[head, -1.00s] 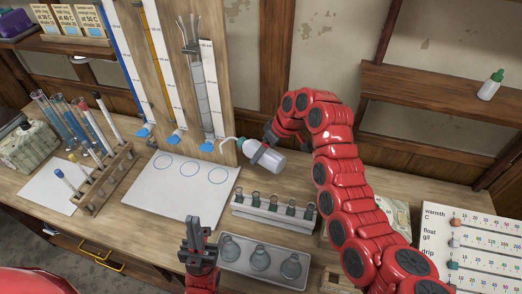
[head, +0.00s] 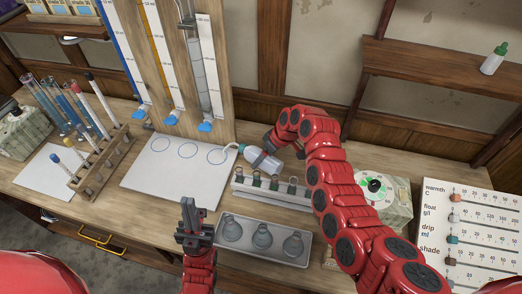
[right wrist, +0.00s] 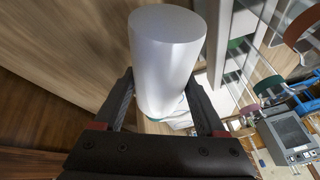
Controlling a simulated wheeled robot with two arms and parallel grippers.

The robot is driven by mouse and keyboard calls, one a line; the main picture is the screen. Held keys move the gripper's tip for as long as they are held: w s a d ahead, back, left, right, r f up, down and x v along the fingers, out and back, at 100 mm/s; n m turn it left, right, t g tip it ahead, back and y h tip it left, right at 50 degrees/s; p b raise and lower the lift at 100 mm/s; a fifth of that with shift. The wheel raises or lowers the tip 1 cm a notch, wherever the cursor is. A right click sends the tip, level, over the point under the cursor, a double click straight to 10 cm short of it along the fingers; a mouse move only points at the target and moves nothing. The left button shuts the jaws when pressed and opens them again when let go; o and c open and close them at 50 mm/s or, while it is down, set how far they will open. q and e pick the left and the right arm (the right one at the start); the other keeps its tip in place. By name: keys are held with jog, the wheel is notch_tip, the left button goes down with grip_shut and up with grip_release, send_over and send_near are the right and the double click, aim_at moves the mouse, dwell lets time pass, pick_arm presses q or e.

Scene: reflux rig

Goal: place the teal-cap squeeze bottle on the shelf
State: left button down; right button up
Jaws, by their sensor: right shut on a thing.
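The squeeze bottle (head: 264,162) is white and translucent with a bent spout pointing left. It is tilted above the bench, just behind the small vial rack. My right gripper (head: 268,150) is shut around its body. In the right wrist view the bottle (right wrist: 167,60) stands out between the fingers (right wrist: 165,115), with a bit of teal at its far end. The wooden shelf (head: 430,62) is on the wall at the upper right. My left gripper (head: 190,216) is upright at the front of the bench, empty, its fingers seeming apart.
A green-capped bottle (head: 495,58) stands on the shelf's right part. Below the held bottle are the vial rack (head: 250,190) and a tray of flasks (head: 226,254). A tube rack (head: 92,172) is at left.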

jog(key=shift+w+f, duration=0.1)
jog(key=shift+f, duration=2.2)
jog(key=shift+r, duration=0.1)
jog(key=shift+f+b, duration=0.2)
jog(key=shift+b, duration=0.1)
jog(key=o, duration=0.8)
jog(key=shift+s, duration=0.2)
jog(key=shift+o, duration=0.2)
jog(key=shift+r, duration=0.25)
